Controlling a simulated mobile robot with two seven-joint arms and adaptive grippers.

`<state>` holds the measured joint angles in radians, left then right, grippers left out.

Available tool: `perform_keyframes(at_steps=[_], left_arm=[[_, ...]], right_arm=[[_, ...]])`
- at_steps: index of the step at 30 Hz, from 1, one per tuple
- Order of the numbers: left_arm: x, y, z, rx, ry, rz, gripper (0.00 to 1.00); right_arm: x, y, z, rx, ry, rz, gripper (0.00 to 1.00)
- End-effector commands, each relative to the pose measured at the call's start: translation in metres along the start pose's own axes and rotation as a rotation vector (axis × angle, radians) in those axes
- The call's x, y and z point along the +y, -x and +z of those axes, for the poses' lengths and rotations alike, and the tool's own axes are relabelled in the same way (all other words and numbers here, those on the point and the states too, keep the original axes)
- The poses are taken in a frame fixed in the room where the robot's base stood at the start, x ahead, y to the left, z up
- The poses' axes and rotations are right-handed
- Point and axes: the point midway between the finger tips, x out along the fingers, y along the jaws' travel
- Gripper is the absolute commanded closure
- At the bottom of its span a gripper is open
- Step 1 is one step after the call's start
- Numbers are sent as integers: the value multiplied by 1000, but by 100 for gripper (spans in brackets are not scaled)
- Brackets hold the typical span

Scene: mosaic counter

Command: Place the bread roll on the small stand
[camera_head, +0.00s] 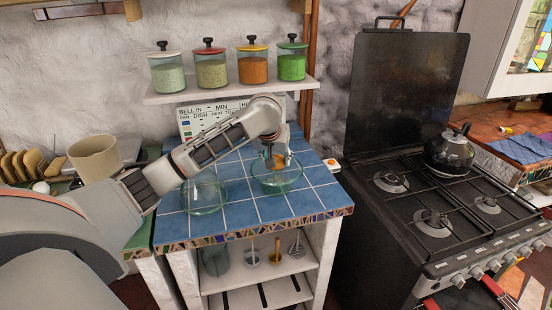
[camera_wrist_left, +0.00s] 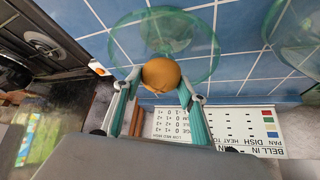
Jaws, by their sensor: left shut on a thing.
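My left gripper (camera_head: 277,160) points down over the blue tiled counter and is shut on the brown bread roll (camera_head: 275,161). In the left wrist view, the roll (camera_wrist_left: 161,73) sits between the two fingertips of the gripper (camera_wrist_left: 161,82). A round clear green glass piece (camera_head: 276,184) is directly below the roll; its rim also shows behind the roll in the left wrist view (camera_wrist_left: 206,38). A second glass piece (camera_head: 204,195) stands to its left. I cannot tell which of them is the small stand. My right gripper is not in view.
The counter (camera_head: 240,213) has bare tiles in front of the glass pieces. A shelf (camera_head: 230,91) with several lidded jars hangs behind. A sign (camera_wrist_left: 175,124) stands at the back wall. The black stove (camera_head: 410,210) is to the right, and a beige pot (camera_head: 95,157) is at left.

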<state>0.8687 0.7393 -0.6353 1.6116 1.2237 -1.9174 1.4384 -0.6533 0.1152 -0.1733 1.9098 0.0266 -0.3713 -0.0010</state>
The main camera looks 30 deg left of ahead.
Motion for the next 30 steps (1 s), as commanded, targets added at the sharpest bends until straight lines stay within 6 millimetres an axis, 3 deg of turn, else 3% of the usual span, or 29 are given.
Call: perform_keyframes(at_steps=[4, 5, 6, 20, 30], left_arm=[[0, -2, 1, 0, 0, 0, 80], [0, -1, 1, 0, 0, 1, 51], [0, -1, 1, 0, 0, 0, 42], [1, 7, -1, 2, 1, 2, 42], [0, 71, -2, 6, -1, 1, 42]], right_arm=[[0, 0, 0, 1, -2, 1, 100], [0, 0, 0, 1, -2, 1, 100], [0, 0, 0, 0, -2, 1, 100], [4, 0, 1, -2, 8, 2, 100], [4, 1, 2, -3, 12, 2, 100]])
